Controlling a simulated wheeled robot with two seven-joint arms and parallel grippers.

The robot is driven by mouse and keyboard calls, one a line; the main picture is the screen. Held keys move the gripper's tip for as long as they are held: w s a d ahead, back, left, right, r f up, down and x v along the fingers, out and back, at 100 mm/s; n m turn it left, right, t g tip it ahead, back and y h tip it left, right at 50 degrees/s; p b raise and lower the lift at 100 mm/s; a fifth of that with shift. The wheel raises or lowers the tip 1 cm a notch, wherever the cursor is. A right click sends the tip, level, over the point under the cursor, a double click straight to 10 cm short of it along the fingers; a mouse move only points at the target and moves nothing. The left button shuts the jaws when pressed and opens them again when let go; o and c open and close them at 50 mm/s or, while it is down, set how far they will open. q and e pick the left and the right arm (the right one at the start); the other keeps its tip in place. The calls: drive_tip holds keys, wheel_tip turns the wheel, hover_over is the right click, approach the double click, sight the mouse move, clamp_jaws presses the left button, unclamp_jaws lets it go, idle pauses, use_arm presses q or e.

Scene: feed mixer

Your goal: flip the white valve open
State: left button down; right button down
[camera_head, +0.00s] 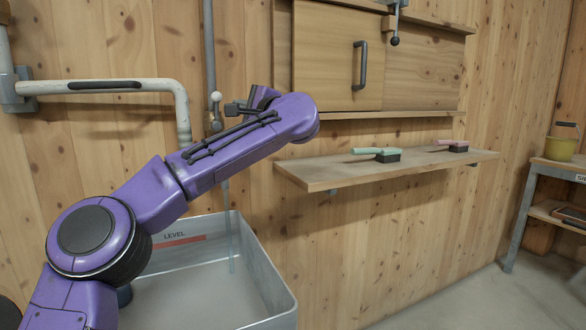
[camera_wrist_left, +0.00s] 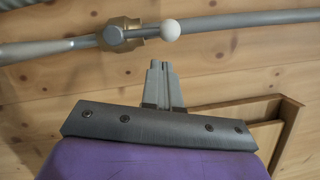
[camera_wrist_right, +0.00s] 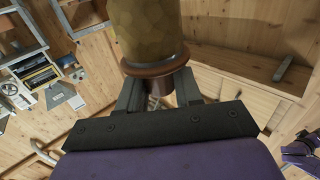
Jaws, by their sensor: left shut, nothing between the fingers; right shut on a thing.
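The white valve knob (camera_head: 216,97) is a small ball on the upright grey pipe, just above a brass valve body (camera_head: 217,122). In the left wrist view the white knob (camera_wrist_left: 170,29) and brass body (camera_wrist_left: 122,33) lie along the pipe, just beyond my left fingertips. My left gripper (camera_wrist_left: 158,66) is shut and empty; a gap shows between it and the knob. In the head view my left gripper (camera_head: 234,108) is right of the knob. My right gripper (camera_wrist_right: 158,88), seen only in its wrist view, is shut on a tan patterned cylinder (camera_wrist_right: 145,30) with a brown collar.
A grey metal basin (camera_head: 278,298) marked LEVEL stands below the pipe. A white spout pipe (camera_head: 110,86) crosses the wall at left. A wooden shelf (camera_head: 330,176) with two brushes and a cabinet (camera_head: 330,60) are to the right. A yellow bucket (camera_head: 561,148) stands far right.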

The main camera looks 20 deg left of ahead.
use_arm(q)
drive_tip(key=b+v, duration=0.1)
drive_tip(key=v, duration=0.9)
drive_tip(key=shift+d+f, duration=0.2)
drive_tip(key=shift+f, duration=0.1)
